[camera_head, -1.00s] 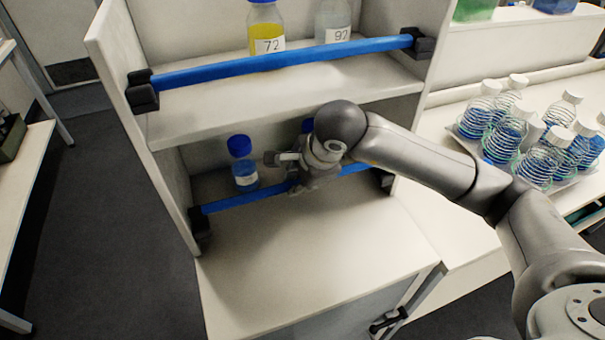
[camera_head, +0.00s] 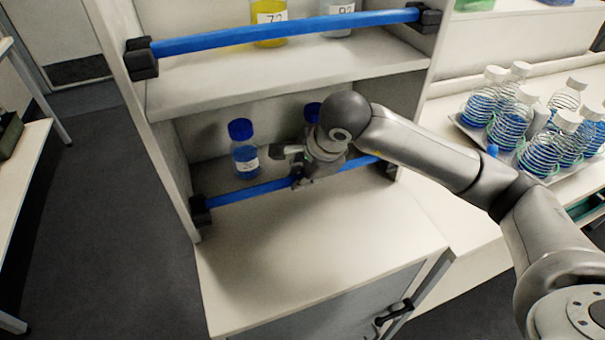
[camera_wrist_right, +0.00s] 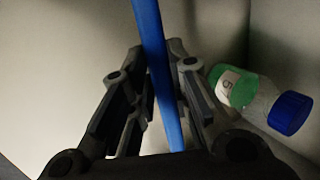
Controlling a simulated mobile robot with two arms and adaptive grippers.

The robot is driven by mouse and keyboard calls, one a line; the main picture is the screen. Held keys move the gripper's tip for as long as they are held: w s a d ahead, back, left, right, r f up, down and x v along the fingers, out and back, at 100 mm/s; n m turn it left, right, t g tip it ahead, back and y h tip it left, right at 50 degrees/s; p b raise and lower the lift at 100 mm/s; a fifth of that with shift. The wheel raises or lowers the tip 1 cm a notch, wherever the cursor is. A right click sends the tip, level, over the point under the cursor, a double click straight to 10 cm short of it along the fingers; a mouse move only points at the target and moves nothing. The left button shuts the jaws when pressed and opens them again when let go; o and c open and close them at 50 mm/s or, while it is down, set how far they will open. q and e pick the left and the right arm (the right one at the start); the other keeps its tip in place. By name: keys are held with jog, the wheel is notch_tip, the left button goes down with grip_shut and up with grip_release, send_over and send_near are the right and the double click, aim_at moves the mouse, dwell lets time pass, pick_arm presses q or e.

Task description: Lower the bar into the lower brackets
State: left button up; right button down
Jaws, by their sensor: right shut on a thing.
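The lower blue bar (camera_head: 250,192) runs across the front of the lower shelf bay. Its left end is at the black left lower bracket (camera_head: 200,212), and its right end is near the right lower bracket (camera_head: 389,171). I cannot tell whether either end is seated. My right gripper (camera_head: 299,178) is shut on the bar near its middle and partly hides it. In the right wrist view, the bar (camera_wrist_right: 153,40) passes between the two fingers (camera_wrist_right: 160,95). My left gripper is not in view.
A blue-capped bottle (camera_head: 244,150) stands behind the bar. Another bottle (camera_head: 312,112) is mostly hidden by my right arm; a green one (camera_wrist_right: 245,92) shows in the wrist view. An upper blue bar (camera_head: 280,34) spans the upper shelf. A bottle tray (camera_head: 468,130) is at right.

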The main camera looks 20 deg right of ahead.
jog(key=c, duration=1.3)
grip_release()
jog(key=v, duration=1.2)
jog(key=shift+f, duration=0.1)
